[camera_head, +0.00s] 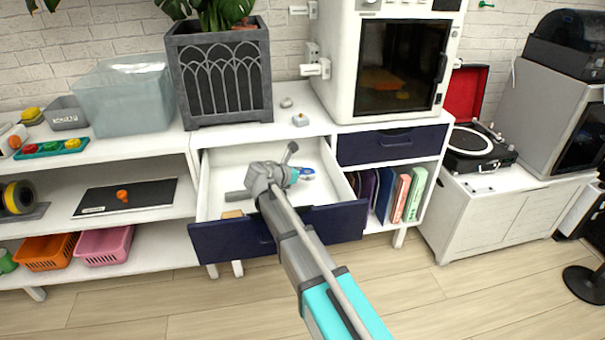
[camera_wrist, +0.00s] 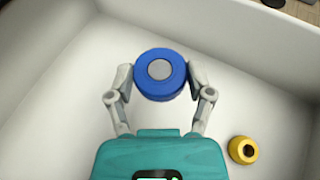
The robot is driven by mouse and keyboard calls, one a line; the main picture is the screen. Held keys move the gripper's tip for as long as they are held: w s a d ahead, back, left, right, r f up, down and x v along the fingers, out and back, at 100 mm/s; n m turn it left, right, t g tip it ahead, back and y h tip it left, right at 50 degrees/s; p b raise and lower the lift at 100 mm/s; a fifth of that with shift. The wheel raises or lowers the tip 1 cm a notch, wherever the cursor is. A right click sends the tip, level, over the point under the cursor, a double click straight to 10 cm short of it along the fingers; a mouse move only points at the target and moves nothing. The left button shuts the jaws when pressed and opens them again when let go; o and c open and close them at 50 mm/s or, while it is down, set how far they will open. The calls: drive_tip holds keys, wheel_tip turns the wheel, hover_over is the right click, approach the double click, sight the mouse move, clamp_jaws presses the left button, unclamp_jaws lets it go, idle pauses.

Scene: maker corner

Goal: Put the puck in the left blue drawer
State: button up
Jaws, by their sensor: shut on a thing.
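The puck (camera_wrist: 160,75) is a round blue disc with a grey centre. In the wrist view it sits between the two fingers of my gripper (camera_wrist: 160,82), which is shut on it. In the head view my gripper (camera_head: 298,174) is over the inside of the left blue drawer (camera_head: 232,239), and the blue of the puck (camera_head: 307,171) shows beside it. The drawer is pulled open, with a dark blue front and a white inside. The white floor and walls also surround the puck in the wrist view. I cannot tell whether the puck touches the floor.
A small yellow ring-like thing (camera_wrist: 243,150) lies in the drawer, right of my gripper in the wrist view. The right blue drawer (camera_head: 392,144) is shut, with folders (camera_head: 400,195) below it. A planter (camera_head: 222,75) and a white machine (camera_head: 390,60) stand on top.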

drive_tip(key=shift+f+b, duration=0.4)
drive_tip(key=shift+f, duration=0.1)
drive_tip(key=o, duration=1.1)
drive_tip(key=shift+r+p, duration=0.25)
drive_tip(key=shift+p, duration=0.05)
drive_tip(key=shift+r+p, duration=0.45)
drive_tip(key=p+v, duration=0.4)
drive_tip(key=v, duration=0.8)
